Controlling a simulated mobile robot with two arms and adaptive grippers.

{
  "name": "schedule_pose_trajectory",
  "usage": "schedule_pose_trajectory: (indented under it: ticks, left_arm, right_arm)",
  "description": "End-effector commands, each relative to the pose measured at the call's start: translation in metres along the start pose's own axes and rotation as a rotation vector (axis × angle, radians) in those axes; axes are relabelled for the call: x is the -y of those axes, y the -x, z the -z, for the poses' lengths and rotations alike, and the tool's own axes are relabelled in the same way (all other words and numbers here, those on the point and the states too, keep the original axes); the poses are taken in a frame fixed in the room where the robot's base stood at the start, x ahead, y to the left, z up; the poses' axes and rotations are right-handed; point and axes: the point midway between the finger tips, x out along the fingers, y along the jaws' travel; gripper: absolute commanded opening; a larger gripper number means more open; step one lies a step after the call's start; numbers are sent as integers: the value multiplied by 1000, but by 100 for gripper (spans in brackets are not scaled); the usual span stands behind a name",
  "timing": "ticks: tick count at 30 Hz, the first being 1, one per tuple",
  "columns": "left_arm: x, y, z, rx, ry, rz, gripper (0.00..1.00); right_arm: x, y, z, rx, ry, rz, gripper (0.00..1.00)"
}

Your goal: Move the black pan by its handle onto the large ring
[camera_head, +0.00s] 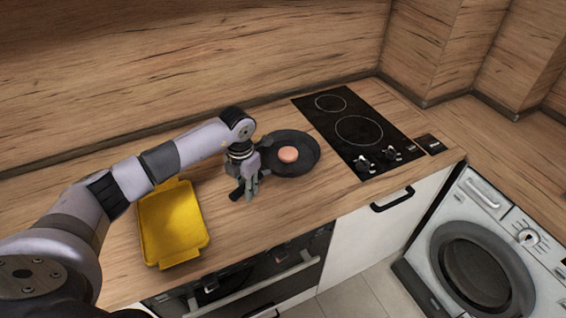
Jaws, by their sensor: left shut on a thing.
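The black pan (306,164) is on the wooden counter just left of the black hob, with a round pinkish-brown patty (288,155) in it. Its handle (236,194) points to the lower left. My left gripper (249,191) is over the handle and shut on it; the fingers hide part of the handle. The large ring (359,131) is the nearer, bigger circle on the hob (345,110) and is bare. Whether the pan touches the counter is hard to tell. My right gripper does not show.
A yellow tray (148,237) lies on the counter left of the gripper, below my left arm. The small ring (330,103) is empty. Knobs (391,153) sit at the hob's front edge. A washing machine (480,262) stands at the right.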

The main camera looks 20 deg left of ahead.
Motion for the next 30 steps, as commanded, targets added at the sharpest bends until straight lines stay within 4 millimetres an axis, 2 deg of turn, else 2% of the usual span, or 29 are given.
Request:
schedule_pose_trajectory:
  ticks: [1,21,30]
  left_arm:
    - [0,7,-2,8,0,0,0]
    - [0,37,-2,9,-1,0,0]
    - [0,43,-2,8,-1,0,0]
  right_arm:
    - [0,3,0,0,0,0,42]
    - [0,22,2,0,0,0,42]
    - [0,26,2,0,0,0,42]
